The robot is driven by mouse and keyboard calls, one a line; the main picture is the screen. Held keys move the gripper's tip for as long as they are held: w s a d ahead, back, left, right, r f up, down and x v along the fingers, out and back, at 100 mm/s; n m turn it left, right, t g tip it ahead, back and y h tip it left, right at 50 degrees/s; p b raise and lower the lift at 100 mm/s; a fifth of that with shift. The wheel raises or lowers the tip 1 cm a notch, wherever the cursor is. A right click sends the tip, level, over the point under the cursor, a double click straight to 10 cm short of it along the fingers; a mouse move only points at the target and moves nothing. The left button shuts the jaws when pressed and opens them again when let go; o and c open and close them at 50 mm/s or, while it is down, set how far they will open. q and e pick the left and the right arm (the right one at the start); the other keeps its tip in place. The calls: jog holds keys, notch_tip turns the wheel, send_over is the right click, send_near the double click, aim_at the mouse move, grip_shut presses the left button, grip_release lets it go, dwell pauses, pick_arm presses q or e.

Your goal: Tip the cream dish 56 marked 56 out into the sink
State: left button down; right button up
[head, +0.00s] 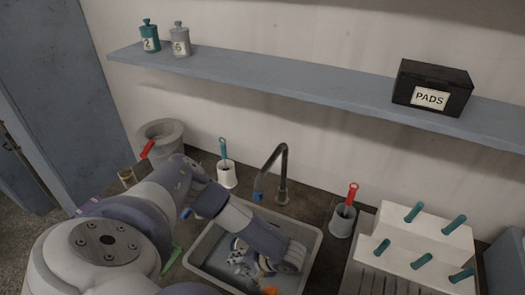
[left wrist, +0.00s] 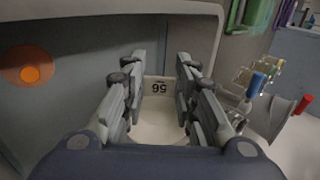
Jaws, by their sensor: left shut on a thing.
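The cream dish 56 (left wrist: 153,126) shows in the left wrist view between my left fingers, its label 56 upside down in that picture. My left gripper (left wrist: 160,66) is shut on it. In the head view my left gripper (head: 250,264) is low inside the grey sink (head: 311,251), and its own wrist hides most of the dish. The sink wall (left wrist: 85,65) fills the upper left of the left wrist view. I cannot tell how far the dish is tilted or whether anything is left in it. My right gripper is not in view.
A dark tap (head: 283,175) stands behind the sink. An orange drain (left wrist: 32,74) lies on the sink floor. A grey pot with a red handle (head: 343,217) and a white rack with teal handles (head: 430,235) stand right. A white holder (head: 227,175) stands behind my left arm.

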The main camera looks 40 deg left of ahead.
pick_arm(q)
jog(key=s+a+f+t+h+b, duration=0.1)
jog(key=s+a+f+t+h, duration=0.1)
jog(key=a+h, duration=0.6)
jog(key=shift+s+a+f+b, duration=0.15)
jog(key=shift+s+f+b, duration=0.1)
jog(key=shift+s+b, duration=0.05)
dwell(0.3)
dwell(0.5)
